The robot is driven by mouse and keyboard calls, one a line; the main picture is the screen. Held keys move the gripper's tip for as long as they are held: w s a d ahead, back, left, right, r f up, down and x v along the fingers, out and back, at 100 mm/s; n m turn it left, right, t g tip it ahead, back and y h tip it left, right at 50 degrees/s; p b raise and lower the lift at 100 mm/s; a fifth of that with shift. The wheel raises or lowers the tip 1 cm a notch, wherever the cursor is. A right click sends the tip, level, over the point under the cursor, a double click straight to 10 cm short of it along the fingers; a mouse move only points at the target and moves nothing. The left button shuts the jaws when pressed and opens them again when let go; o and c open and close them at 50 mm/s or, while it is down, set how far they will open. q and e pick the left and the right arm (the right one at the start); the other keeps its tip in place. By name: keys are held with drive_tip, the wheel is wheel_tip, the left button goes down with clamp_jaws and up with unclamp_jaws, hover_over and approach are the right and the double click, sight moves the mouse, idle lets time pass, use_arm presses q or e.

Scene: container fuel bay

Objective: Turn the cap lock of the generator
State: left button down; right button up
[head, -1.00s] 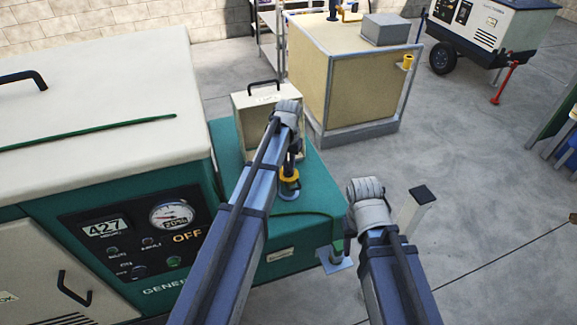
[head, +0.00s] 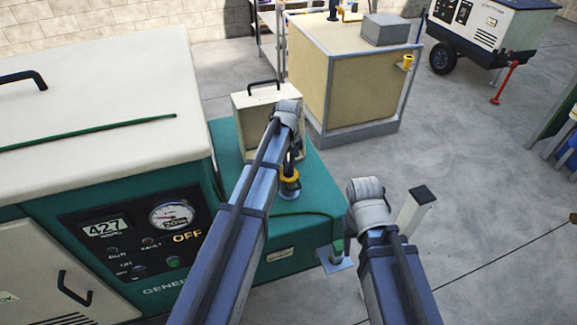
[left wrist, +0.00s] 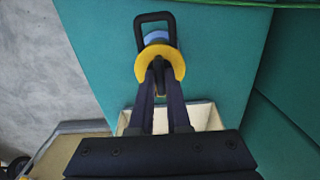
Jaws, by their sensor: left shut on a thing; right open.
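The generator (head: 95,85) has a cream lid and a green body, and its panel reads OFF beside a gauge. On its green side deck (head: 310,190), a yellow collar (head: 290,180) surrounds the cap. In the left wrist view the yellow collar (left wrist: 176,66) has a bluish part and a black loop handle (left wrist: 155,17) beyond it. My left gripper (head: 291,165) reaches down at the cap, its fingers close together and shut on it; the grip is partly hidden. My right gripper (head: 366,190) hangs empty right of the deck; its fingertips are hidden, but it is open.
A cream box with a black handle (head: 262,103) stands on the deck behind the cap. A beige cabinet (head: 355,90) stands farther back. A white wheeled unit (head: 490,30) is at the far right. The grey floor (head: 480,170) to the right is mostly clear.

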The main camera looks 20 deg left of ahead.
idle(0.4)
use_arm(q)
drive_tip(key=c, duration=0.9)
unclamp_jaws()
drive_tip(key=shift+r, duration=0.1)
wheel_tip(320, 180, up, 8)
drive_tip(key=p, duration=0.8)
drive_tip(key=shift+f, duration=0.2)
